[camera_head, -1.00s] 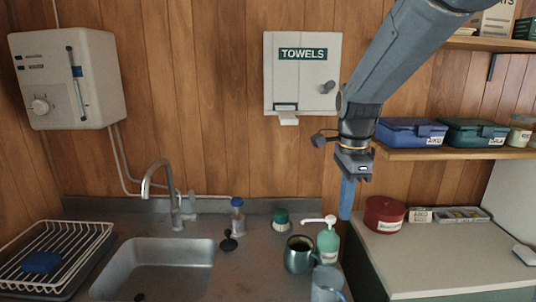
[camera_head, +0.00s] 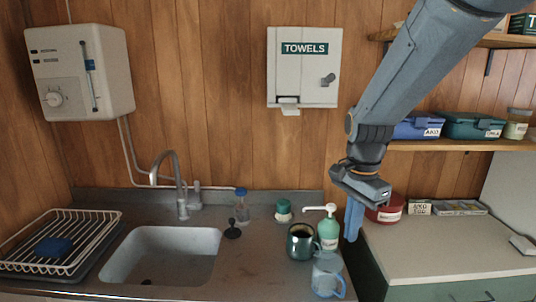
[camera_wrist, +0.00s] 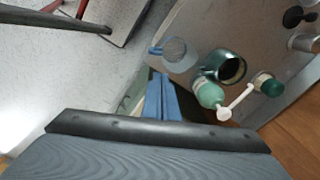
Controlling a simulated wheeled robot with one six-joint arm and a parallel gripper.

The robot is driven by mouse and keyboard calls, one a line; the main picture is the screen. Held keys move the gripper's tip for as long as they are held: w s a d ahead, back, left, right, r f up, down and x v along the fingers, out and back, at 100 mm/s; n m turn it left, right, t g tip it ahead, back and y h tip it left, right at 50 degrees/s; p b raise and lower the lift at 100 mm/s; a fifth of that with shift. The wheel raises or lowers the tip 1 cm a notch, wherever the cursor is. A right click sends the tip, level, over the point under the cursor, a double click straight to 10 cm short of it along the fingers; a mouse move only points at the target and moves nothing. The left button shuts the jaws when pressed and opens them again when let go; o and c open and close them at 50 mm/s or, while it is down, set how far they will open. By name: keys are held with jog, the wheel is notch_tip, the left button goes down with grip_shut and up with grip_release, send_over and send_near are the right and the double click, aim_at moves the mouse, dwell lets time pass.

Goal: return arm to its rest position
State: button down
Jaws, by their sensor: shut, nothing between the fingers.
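My gripper (camera_head: 353,222) hangs from the arm at the right of the sink counter, fingers pointing down. Its blue fingers are shut with nothing between them. They show in front of the counter's right end, just right of the green soap pump bottle (camera_head: 328,232). In the wrist view the closed fingers (camera_wrist: 162,98) point toward the counter edge, with the pump bottle (camera_wrist: 209,94) to their right. My arm covers part of the red tin (camera_head: 387,212) and the shelf behind it.
A dark green mug (camera_head: 300,243) and a clear blue-handled mug (camera_head: 327,276) stand near the pump bottle. The sink (camera_head: 165,258) and dish rack (camera_head: 92,235) are to the left. A shelf (camera_head: 450,145) holds blue and green boxes. The right worktop (camera_head: 450,245) is mostly clear.

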jog(key=s+f+n+t+b, duration=0.1)
jog(key=s+f+n+b, duration=0.3)
jog(key=s+f+n, duration=0.5)
jog(key=shift+s+a+f+n, duration=0.15)
jog(key=shift+s+f+n, duration=0.2)
jog(key=shift+f+n, duration=1.3)
